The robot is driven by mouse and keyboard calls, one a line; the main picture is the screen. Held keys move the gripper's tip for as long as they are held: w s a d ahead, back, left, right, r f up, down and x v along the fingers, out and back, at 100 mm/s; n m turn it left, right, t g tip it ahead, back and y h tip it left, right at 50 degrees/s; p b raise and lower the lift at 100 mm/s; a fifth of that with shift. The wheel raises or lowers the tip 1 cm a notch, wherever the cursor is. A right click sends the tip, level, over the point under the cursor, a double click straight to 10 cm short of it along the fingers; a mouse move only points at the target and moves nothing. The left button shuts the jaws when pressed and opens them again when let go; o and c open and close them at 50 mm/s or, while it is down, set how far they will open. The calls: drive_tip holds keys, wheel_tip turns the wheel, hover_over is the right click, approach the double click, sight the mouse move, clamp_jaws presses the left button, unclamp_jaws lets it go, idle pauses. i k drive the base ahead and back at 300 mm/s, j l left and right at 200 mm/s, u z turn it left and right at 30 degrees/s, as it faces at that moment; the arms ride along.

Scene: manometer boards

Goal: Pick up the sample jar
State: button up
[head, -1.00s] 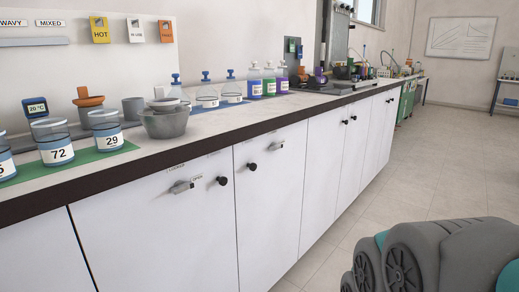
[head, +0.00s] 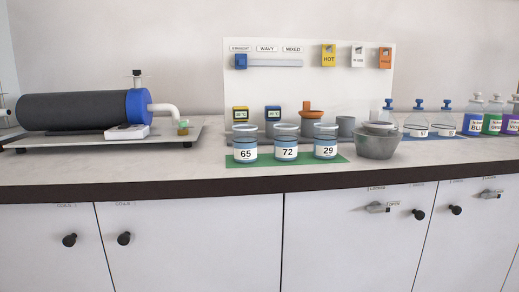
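Three clear lidded jars with white number labels stand upright in a row on a green mat (head: 340,160) on the counter. They are the jar marked 65 (head: 245,145), the jar marked 72 (head: 286,143) and the jar marked 29 (head: 325,141). The lower part of each looks blue. None has a readable "sample" label, so I cannot tell which one is the sample jar. My gripper is not in view.
A grey bowl (head: 376,144) stands right of the jars. A dark cylinder apparatus (head: 75,110) lies left. Blue-topped bottles (head: 447,120) stand right. Counter between apparatus and mat is clear.

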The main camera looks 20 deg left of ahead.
sight(244, 136)
drive_tip(key=u, duration=1.3)
drive_tip(key=k+l+u, duration=0.35)
drive_tip(key=j, duration=0.1)
